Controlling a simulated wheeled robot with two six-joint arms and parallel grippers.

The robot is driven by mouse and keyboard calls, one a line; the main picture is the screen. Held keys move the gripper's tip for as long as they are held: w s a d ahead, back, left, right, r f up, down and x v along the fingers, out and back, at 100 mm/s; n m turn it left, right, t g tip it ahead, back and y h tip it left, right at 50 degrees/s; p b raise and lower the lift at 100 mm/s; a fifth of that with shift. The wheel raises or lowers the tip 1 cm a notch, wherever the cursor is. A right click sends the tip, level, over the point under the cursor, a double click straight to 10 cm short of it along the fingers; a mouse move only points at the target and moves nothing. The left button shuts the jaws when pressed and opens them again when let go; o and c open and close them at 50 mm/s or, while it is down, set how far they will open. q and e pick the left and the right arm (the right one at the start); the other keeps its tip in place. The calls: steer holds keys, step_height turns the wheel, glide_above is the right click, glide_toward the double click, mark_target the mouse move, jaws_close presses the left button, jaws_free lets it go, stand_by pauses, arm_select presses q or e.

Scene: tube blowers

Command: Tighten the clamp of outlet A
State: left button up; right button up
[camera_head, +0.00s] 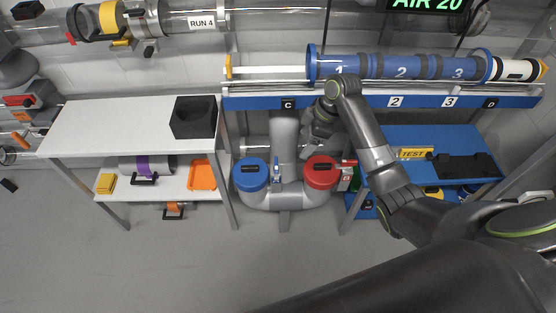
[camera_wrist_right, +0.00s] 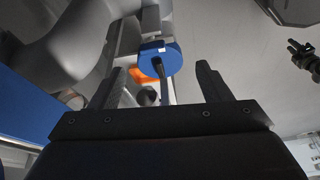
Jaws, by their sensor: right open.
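I can read no "A" label, so I cannot tell which part is outlet A. A grey U-shaped pipe (camera_head: 285,200) stands below the bench, with a blue cap (camera_head: 250,174) on its left end and a red cap (camera_head: 321,172) on its right end. A small blue part (camera_head: 277,171) sits beside the blue cap. My right gripper (camera_head: 316,143) is above the red cap, apart from the blue one. A dark gripper-like shape (camera_wrist_right: 303,56) there may be my left gripper.
A blue bench (camera_head: 255,102) with a long blue tube (camera_head: 400,67) runs behind my right arm. A white table (camera_head: 110,125) carries a black box (camera_head: 193,117); an orange tray (camera_head: 202,175) is on its lower shelf. A blue cart (camera_head: 420,140) stands right. Floor in front is clear.

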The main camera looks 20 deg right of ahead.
step_height(320, 180, up, 3)
steer(key=w+n, duration=0.1)
steer(key=w, duration=0.2)
steer(key=b, duration=0.2)
glide_toward(276, 163)
steer(key=shift+y, duration=0.3)
steer(key=x, duration=0.4)
steer(key=b+x, duration=0.1)
steer(key=x, duration=0.2)
steer(key=shift+w+d+f, duration=0.1)
steer(key=shift+d+f, duration=0.1)
steer(key=shift+d, duration=0.15)
arm_select(q)
steer(key=w+d+r, duration=0.2)
steer(key=w+r, duration=0.3)
steer(key=shift+w+n+h, duration=0.3)
steer(key=shift+w, duration=0.1)
arm_select(e)
steer(key=shift+w+a+f, duration=0.1)
steer(key=shift+a+f, duration=0.2)
steer(key=shift+f, duration=0.35)
arm_select(q)
steer(key=shift+d+r, duration=0.1)
arm_select(e)
steer(key=c, duration=1)
